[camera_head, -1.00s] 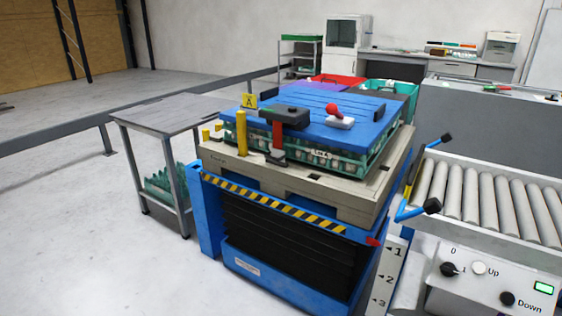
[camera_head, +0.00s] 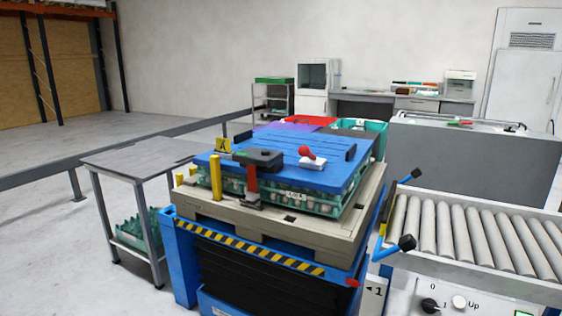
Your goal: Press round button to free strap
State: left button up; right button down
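A blue lid (camera_head: 285,171) covers a green egg tray (camera_head: 320,203) on the beige pallet. A dark grey box-like device (camera_head: 257,158) sits on the lid's front part. A short red strap (camera_head: 252,177) runs down from it over the lid's front edge to a dark fitting (camera_head: 251,199) by the pallet. A white block with a rounded red knob (camera_head: 306,151) sits on the lid, right of the device. I cannot tell whether this knob is the round button. Neither of my grippers is in view.
The beige pallet (camera_head: 270,225) rests on a blue lift with a striped edge. A yellow post (camera_head: 216,178) stands at its front left. A grey table (camera_head: 140,155) is at left, a roller conveyor (camera_head: 470,235) at right. Open floor lies far left.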

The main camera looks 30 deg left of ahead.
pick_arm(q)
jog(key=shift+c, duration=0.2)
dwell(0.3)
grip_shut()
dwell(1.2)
